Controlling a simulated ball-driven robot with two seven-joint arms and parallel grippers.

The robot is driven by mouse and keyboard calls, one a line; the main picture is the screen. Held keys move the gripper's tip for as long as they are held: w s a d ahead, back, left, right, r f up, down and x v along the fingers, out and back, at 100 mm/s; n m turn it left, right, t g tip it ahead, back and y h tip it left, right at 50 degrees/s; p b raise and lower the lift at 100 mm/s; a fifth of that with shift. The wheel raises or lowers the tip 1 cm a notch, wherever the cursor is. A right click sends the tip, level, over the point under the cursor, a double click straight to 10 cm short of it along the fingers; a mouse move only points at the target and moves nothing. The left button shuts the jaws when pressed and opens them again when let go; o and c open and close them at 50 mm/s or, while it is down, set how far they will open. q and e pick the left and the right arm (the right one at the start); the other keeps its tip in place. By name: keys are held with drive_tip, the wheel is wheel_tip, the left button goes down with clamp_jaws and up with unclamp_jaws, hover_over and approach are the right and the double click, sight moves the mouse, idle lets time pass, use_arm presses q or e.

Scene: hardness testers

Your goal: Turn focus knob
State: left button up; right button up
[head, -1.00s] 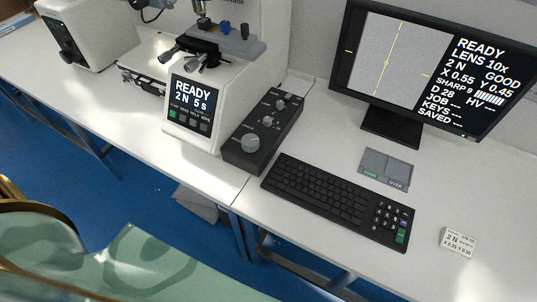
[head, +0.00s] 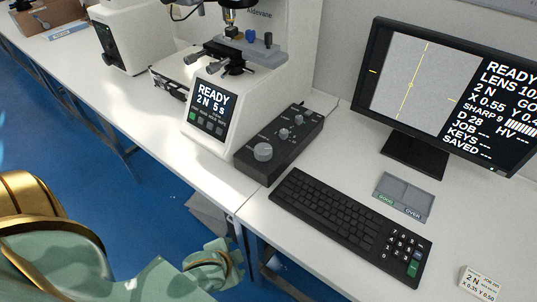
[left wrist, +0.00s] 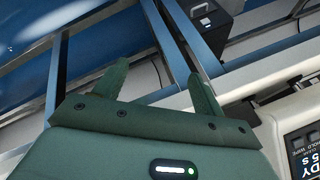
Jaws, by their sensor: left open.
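A black control box (head: 300,140) lies on the bench right of the hardness tester. It carries a large silver knob (head: 263,152) at its near end and smaller knobs (head: 284,133) further back. The labels are too small to read, so I cannot tell which one is the focus knob. My left arm reaches in at the lower left of the head view, below the bench front and apart from the box. In the left wrist view my left gripper (left wrist: 162,88) has its green fingers spread with nothing between them. My right gripper is not in view.
The hardness tester (head: 212,108) shows READY on its screen. A keyboard (head: 345,215), a grey tray (head: 404,190), a small card (head: 480,284) and a monitor (head: 420,100) stand to the right. Blue floor lies before the bench's front edge.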

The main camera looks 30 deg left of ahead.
sight(267, 147)
use_arm(q)
drive_tip(key=w+a+r+n+t+h, duration=0.1)
drive_tip(key=w+r+t, duration=0.2)
drive_tip(key=w, duration=0.1)
drive_tip(key=w+r+n+t+h, duration=0.1)
drive_tip(key=w+r+t, duration=0.2)
drive_tip(key=r, duration=0.1)
drive_tip(key=w+a+r+n+t+h+b, duration=0.1)
drive_tip(key=w+r+n+t, duration=0.1)
drive_tip(key=w+r+t, duration=0.1)
drive_tip(key=shift+w+a+r+t+h, duration=0.15)
drive_tip(key=shift+w, duration=0.3)
drive_tip(key=shift+w+a+r+t+h, duration=0.15)
drive_tip(key=shift+w, duration=0.25)
drive_tip(key=w+a+r+n+t+y, duration=0.2)
drive_tip(key=a+n, duration=0.1)
drive_tip(key=a, duration=0.2)
drive_tip(key=w+b, duration=0.1)
drive_tip(key=w, duration=0.6)
drive_tip(key=w+b, duration=0.2)
drive_tip(key=w, duration=0.5)
drive_tip(key=shift+a+f, duration=0.15)
drive_tip(key=shift+f, duration=0.05)
drive_tip(key=shift+w+r+b, duration=0.1)
drive_tip(key=shift+w+b, duration=0.2)
drive_tip(key=shift+w, duration=0.35)
